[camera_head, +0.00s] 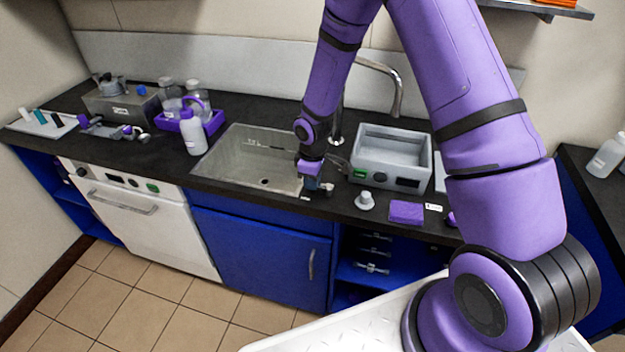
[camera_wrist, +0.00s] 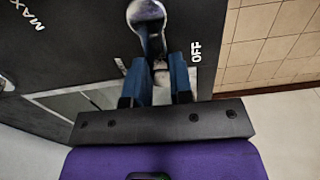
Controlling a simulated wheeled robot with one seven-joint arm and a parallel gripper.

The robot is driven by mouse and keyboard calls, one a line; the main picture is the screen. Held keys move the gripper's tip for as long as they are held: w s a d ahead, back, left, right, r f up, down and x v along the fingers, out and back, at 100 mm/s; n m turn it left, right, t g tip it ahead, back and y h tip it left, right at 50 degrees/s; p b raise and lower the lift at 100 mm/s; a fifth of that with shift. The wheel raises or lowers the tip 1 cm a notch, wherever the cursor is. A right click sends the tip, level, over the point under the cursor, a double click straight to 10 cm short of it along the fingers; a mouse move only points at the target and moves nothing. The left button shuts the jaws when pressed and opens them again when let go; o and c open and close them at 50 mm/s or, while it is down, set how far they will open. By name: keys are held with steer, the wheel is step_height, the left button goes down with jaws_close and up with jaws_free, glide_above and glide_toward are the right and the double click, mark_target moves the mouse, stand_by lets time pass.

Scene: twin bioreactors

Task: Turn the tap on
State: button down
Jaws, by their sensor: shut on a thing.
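The curved chrome tap spout (camera_head: 394,82) rises behind the sink, partly hidden by my arm. My gripper (camera_head: 318,184) is low at the right front edge of the sink. In the wrist view, the metal tap lever (camera_wrist: 150,32) runs from a rounded knob down between the blue fingers of my gripper (camera_wrist: 160,66). The fingers are shut on the lever's end. The lever lies nearer to "OFF".
The grey sink (camera_head: 232,158) is left of my gripper. A grey box-like device (camera_head: 366,172), a small white object (camera_head: 365,201) and a purple block (camera_head: 406,211) are to the right. A white bottle (camera_head: 192,134) and a purple tray (camera_head: 214,122) stand left of the sink.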

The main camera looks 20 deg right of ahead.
steer(key=m, duration=0.2)
steer(key=w+d+m, duration=0.1)
steer(key=m, duration=0.1)
steer(key=shift+w+d, duration=0.15)
steer(key=shift+d, duration=0.05)
steer(key=m, duration=0.1)
steer(key=d+m, duration=0.1)
steer(key=m, duration=0.1)
steer(key=shift+w+d+m, duration=0.25)
steer(key=shift+m, duration=0.15)
steer(key=d+m, duration=0.1)
steer(key=m, duration=0.2)
steer(key=shift+d+m, duration=0.2)
steer(key=shift+m, duration=0.1)
steer(key=shift+s+d+m, duration=0.1)
steer(key=shift+d+m, duration=0.3)
steer(key=shift+m, duration=0.5)
steer(key=shift+s+d+m, duration=0.1)
steer(key=shift+d+m, duration=0.25)
steer(key=shift+m, duration=0.55)
steer(key=c, duration=1)
jaws_free()
steer(key=shift+r, duration=0.1)
